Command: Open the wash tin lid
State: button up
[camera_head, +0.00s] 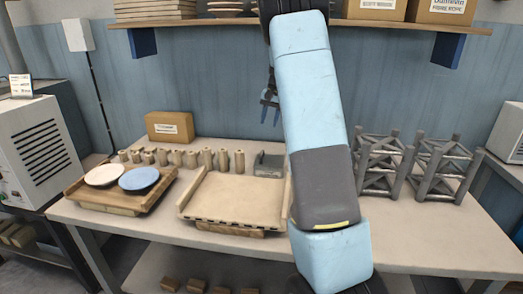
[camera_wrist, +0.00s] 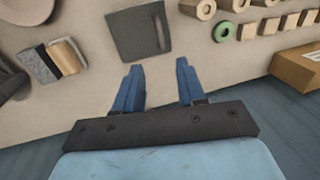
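The wash tin (camera_head: 268,165) is a small grey box on the table, right of the row of pegs in the head view. In the wrist view its dark grey lid (camera_wrist: 138,35) lies flat at the top and looks closed, with a narrow tab or handle at its right side. My gripper (camera_head: 270,103) hangs in the air above the back of the table in the head view. In the wrist view my gripper (camera_wrist: 159,66) has its two blue fingers apart, with nothing between them, pointing toward the tin but apart from it.
A pale tray (camera_head: 232,197) stands in front of the tin. Left of it, a wooden tray (camera_head: 110,207) holds a white and a blue plate. Several pegs (camera_head: 190,158) line the back; metal frames (camera_head: 440,170) stand right. A shelf (camera_head: 190,22) hangs above. A sponge (camera_wrist: 65,58) lies left.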

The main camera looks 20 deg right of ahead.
aim_at(262, 152)
jog(key=f, duration=0.4)
jog(key=w+a+f, duration=0.1)
jog(key=f, duration=0.4)
jog(key=a+f, duration=0.1)
jog(key=f, duration=0.3)
jog(key=shift+w+a+f, duration=0.1)
jog(key=shift+w+f, duration=0.15)
jog(key=c, duration=0.7)
grip_shut()
jog(key=shift+a, duration=0.1)
